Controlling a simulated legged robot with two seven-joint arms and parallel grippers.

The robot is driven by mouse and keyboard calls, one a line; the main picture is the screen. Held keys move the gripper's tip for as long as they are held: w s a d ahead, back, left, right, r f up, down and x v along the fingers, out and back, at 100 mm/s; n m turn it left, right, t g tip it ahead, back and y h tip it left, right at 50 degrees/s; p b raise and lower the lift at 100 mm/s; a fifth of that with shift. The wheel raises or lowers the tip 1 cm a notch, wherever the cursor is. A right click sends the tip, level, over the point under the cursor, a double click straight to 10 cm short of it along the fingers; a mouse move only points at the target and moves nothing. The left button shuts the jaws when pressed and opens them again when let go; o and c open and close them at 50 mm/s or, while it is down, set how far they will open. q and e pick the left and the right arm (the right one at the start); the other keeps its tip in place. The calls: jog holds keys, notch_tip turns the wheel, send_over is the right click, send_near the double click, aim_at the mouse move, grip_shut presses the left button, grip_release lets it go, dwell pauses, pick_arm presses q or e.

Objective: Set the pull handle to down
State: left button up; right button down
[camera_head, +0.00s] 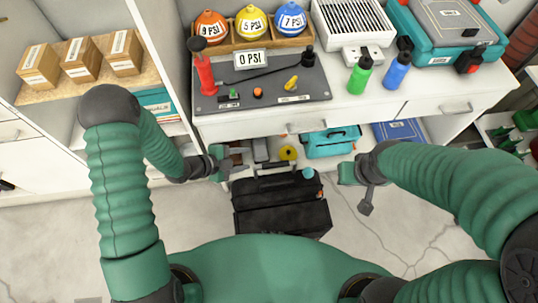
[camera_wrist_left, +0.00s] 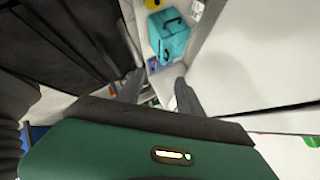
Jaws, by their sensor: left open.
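A dark control panel (camera_head: 262,95) lies on the white counter. On it are a red upright post (camera_head: 206,75) with a dark knob, a long black lever (camera_head: 265,70) with its knob end at the right, a yellow handle (camera_head: 291,84) and an orange button (camera_head: 258,92). I cannot tell for sure which is the pull handle. My left gripper (camera_head: 240,159) is open and empty, below the counter's front edge and apart from the panel. Its open fingers also show in the left wrist view (camera_wrist_left: 158,90). My right gripper (camera_head: 366,200) is lower right; its jaws are unclear.
Coloured PSI domes (camera_head: 250,22) stand behind the panel. Green (camera_head: 360,76) and blue (camera_head: 397,75) bottles stand to its right. The counter's front edge (camera_head: 290,126) lies between my grippers and the panel. A black toolbox (camera_head: 282,215) is on the floor; a teal bag (camera_head: 331,143) sits under the counter.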

aim_at(274, 164)
pick_arm(q)
jog(key=s+d+r+n+g+y+p, duration=0.35)
jog(key=d+r+p, duration=0.2)
jog(key=r, duration=0.45)
jog(key=shift+n+y, duration=0.35)
jog(key=shift+y, duration=0.1)
jog(key=b+x, duration=0.1)
jog(key=x, duration=0.4)
jog(key=b+x, duration=0.1)
jog(key=x, duration=0.5)
jog(key=w+a+b+x, duration=0.1)
jog(key=x, duration=0.5)
jog(key=shift+f, duration=0.1)
pick_arm(e)
jog(key=v, duration=0.3)
jog(key=w+v, duration=0.1)
jog(key=v, duration=0.1)
jog(key=shift+r, duration=0.2)
pick_arm(q)
grip_shut()
